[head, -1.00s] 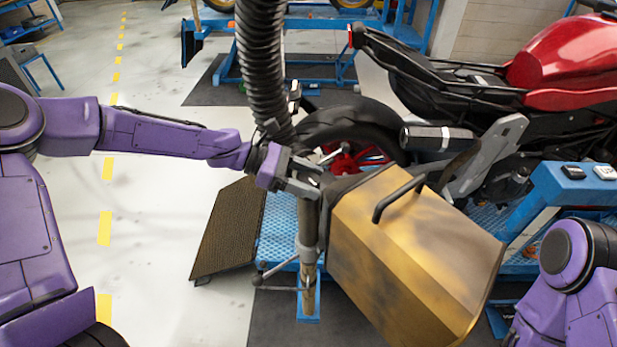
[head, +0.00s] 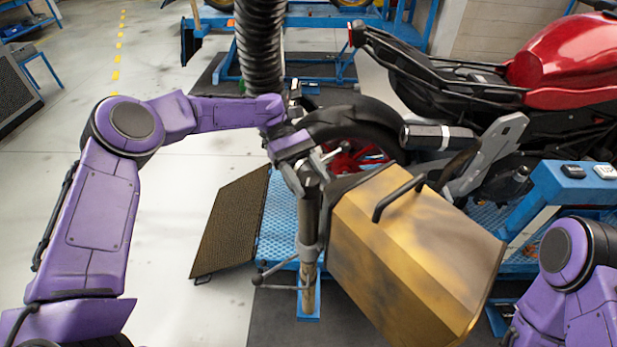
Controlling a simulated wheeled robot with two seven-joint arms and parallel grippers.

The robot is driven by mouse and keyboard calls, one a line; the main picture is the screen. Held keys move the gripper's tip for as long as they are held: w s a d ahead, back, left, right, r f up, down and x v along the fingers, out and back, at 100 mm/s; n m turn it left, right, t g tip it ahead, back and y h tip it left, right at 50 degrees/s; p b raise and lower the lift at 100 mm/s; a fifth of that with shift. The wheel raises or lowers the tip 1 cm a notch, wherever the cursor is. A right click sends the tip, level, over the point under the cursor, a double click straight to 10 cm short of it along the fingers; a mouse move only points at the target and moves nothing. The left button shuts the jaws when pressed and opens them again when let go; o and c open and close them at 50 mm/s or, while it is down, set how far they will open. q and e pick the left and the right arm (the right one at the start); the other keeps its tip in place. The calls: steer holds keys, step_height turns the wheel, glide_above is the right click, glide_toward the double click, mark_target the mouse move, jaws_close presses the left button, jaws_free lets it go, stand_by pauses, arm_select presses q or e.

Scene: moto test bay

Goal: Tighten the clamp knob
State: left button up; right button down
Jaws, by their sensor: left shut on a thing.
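A metal stand pole (head: 309,225) rises in front of the rear wheel and carries the big brass-coloured hood (head: 410,255) with a black handle. My left gripper (head: 302,172) is at the pole's top, beside the hood's upper left corner, pointing down and right. It is shut on the clamp knob there, which the jaws mostly hide. A small rod with a round end (head: 333,154) sticks out just right of the jaws. My right gripper is out of view; only part of my right arm shows at the lower right.
A black ribbed hose (head: 260,45) hangs just behind my left wrist. The red motorcycle (head: 565,65) stands on a blue lift (head: 560,190) at the right. A dark ramp plate (head: 232,222) lies left of the pole. The floor at left is clear.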

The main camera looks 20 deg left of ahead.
arm_select(q)
steer(key=shift+f+m+g+y, duration=0.15)
steer(key=shift+m+g+y, duration=0.35)
steer(key=shift+m+g, duration=0.2)
steer(key=shift+s, duration=0.1)
steer(key=o, duration=0.7)
steer(key=shift+d, duration=0.1)
